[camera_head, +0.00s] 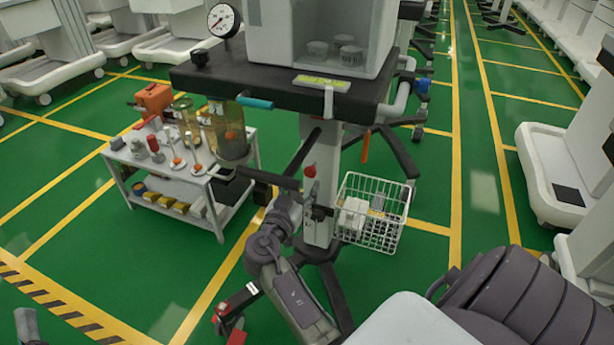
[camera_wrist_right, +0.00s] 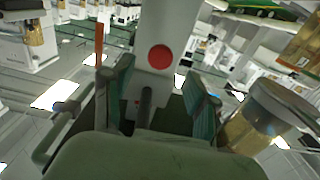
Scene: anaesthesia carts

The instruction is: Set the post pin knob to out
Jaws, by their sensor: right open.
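The red round post pin knob (camera_head: 310,171) is on the pale post (camera_head: 321,223) under the dark cart shelf. In the right wrist view the knob (camera_wrist_right: 160,58) faces the camera as a red disc, ahead of the fingertips. My right gripper (camera_head: 311,197) is close to the post, just below the knob. In the right wrist view my right gripper (camera_wrist_right: 160,88) is open, with fingers apart to either side and the knob beyond the gap between them. I see no contact with the knob. I cannot make out my left gripper.
A white wire basket (camera_head: 372,212) hangs on the post, right of the gripper. A dark bar (camera_head: 265,178) sticks out left. A dark shelf (camera_head: 270,80) overhangs the knob. An amber canister (camera_head: 228,130) hangs at left above a white side table (camera_head: 220,190). Green floor lies open at left.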

